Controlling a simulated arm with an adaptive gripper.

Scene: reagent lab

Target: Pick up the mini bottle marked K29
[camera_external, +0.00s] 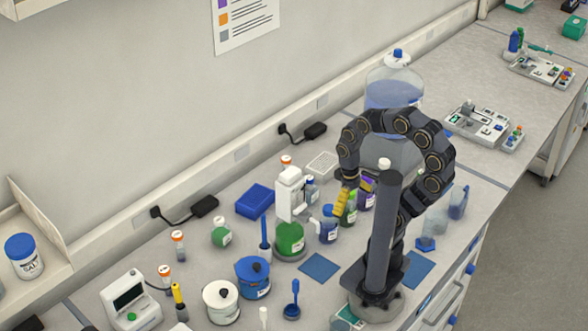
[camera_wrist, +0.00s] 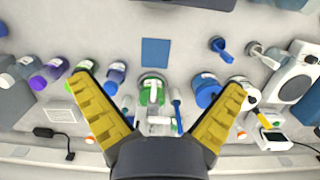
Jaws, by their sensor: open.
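In the wrist view, the purple bottle (camera_wrist: 50,72) and blue bottle (camera_wrist: 115,76) lie to the left, with a green one (camera_wrist: 82,66) at the left fingertip. A small green-capped bottle (camera_external: 221,233) stands apart to the left. No label is legible, so I cannot tell which bottle is K29.
A dispenser with green liquid (camera_external: 290,238) stands left of the cluster. A blue pot (camera_external: 253,278), a white pot (camera_external: 221,302) and a blue box (camera_external: 255,201) are further left. A large clear carboy (camera_external: 393,88) stands behind my arm. Flat blue pads (camera_external: 319,267) lie in front.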

